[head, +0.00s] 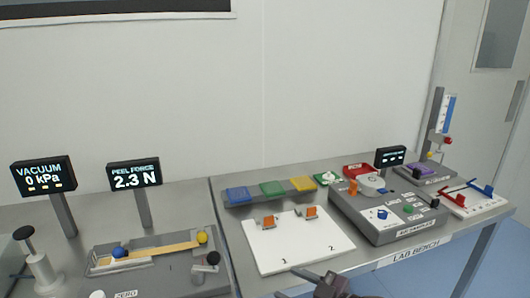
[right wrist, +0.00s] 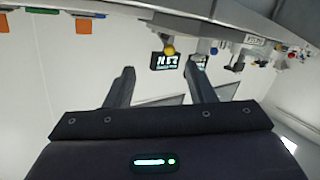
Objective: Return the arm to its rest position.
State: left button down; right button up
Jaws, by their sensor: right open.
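My right gripper (head: 294,284) is at the bottom edge of the head view, in front of the white board and above the bench's front edge. Its fingers point left. In the right wrist view its two dark fingers (right wrist: 161,70) stand apart with nothing between them. Most of the right arm is cut off by the frame. My left gripper is in neither view.
A white board (head: 290,250) with two orange blocks lies near the gripper. A grey device (head: 375,225) stands to the right on the lab bench. A peel tester (head: 150,258) and a vacuum display (head: 43,174) stand left. Floor (head: 405,280) shows at lower right.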

jog(key=s+d+f+m+g+h, duration=0.3)
jog(key=s+d+f+m+h, duration=0.3)
jog(key=s, duration=0.4)
jog(key=s+d+f+m+g+h, duration=0.3)
jog(key=s+d+f+m+h, duration=0.2)
jog(key=s+d+h, duration=0.3)
jog(key=s+f+g+y, duration=0.1)
jog(key=s+f, duration=0.2)
jog(key=f, duration=1.3)
jog(key=s+f+g, duration=0.1)
jog(key=s+f, duration=0.1)
jog(key=f, duration=1.5)
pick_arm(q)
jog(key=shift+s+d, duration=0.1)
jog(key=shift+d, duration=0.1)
pick_arm(e)
jog(key=s+d+f+g, duration=0.1)
jog(key=s+d+f, duration=0.1)
jog(key=s+f, duration=1.3)
jog(key=s, duration=0.3)
jog(key=shift+s+d+f, duration=0.15)
jog(key=shift+d, duration=0.1)
